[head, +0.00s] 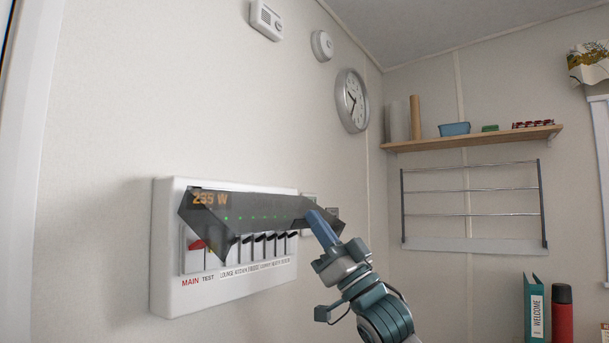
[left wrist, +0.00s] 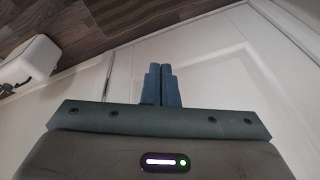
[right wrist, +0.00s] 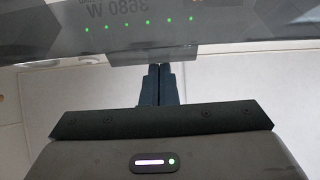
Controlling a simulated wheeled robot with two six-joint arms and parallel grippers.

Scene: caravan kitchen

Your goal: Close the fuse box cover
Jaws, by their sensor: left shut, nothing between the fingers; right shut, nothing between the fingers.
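The white fuse box (head: 168,285) is mounted on the wall in the head view, left of the middle. Its dark see-through cover (head: 265,207) stands partly raised and tilted out, leaving a red switch and a row of black switches showing below it. My right gripper (head: 311,217) is shut and empty, its fingertips at the cover's right end. In the right wrist view, the shut fingertips (right wrist: 157,72) overlap the lower edge of the cover (right wrist: 228,35); I cannot tell whether they touch it. My left gripper (left wrist: 161,72) is shut and empty, away from the box.
A wooden shelf (head: 470,138) with small items and a wire rack (head: 470,190) are on the wall to the right. A clock (head: 352,100) hangs above. A teal binder (head: 533,308) and red flask (head: 562,312) stand lower right. A white panel (left wrist: 215,80) faces my left gripper.

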